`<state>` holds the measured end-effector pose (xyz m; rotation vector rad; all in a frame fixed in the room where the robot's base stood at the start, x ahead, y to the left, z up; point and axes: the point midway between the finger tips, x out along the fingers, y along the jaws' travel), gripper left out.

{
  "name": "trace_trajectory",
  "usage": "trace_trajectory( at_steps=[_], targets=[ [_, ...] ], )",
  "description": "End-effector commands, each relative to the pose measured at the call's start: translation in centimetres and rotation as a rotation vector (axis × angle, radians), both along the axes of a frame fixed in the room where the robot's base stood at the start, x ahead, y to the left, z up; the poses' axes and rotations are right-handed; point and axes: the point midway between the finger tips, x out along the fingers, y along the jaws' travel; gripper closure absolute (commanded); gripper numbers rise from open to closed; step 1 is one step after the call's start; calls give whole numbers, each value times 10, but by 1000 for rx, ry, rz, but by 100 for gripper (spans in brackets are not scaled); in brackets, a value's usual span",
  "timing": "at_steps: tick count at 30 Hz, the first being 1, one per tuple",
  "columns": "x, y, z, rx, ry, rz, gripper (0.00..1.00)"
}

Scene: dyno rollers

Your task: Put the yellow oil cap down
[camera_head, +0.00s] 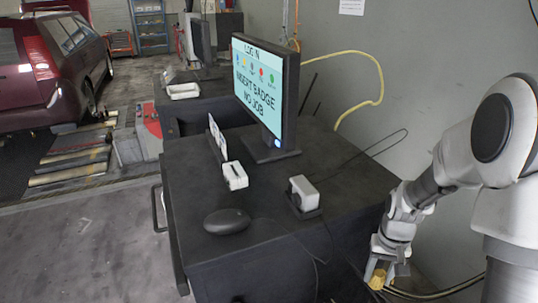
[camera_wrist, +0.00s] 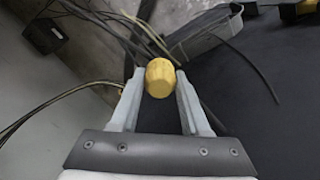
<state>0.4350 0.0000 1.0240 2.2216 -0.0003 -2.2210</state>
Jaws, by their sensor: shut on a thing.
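The yellow oil cap (camera_wrist: 160,77) is between the two fingertips of my gripper (camera_wrist: 158,80) in the wrist view. The fingers touch it on both sides. In the head view, the oil cap (camera_head: 377,279) and my gripper (camera_head: 379,270) are low at the right, beside the right side of the dark cabinet. Part of the cap is covered by the fingers in the head view. I cannot tell from these frames whether the cap touches any surface.
A dark cabinet (camera_head: 190,180) carries a monitor (camera_head: 265,90), a black mouse (camera_head: 227,221), a small white device (camera_head: 303,193) and a white-topped holder (camera_head: 234,175). Cables (camera_wrist: 75,92) lie near the gripper. A grey wall (camera_head: 420,60) stands behind. A dark red car (camera_head: 50,60) is at the far left.

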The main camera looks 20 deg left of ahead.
Motion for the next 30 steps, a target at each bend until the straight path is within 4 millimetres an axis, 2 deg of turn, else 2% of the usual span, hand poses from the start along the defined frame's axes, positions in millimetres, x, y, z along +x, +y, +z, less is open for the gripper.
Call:
trace_trajectory(
  at_steps=[1, 6, 8, 14, 23, 30],
  targets=[
    [0, 0, 18, 0, 0, 0, 100],
    [0, 0, 41, 0, 0, 0, 100],
    [-1, 1, 30, -2, 2, 2, 100],
    [0, 1, 30, -2, 0, 1, 100],
    [32, 30, 104, 0, -8, 382, 100],
    [67, 65, 187, -3, -10, 829, 100]
  ],
)
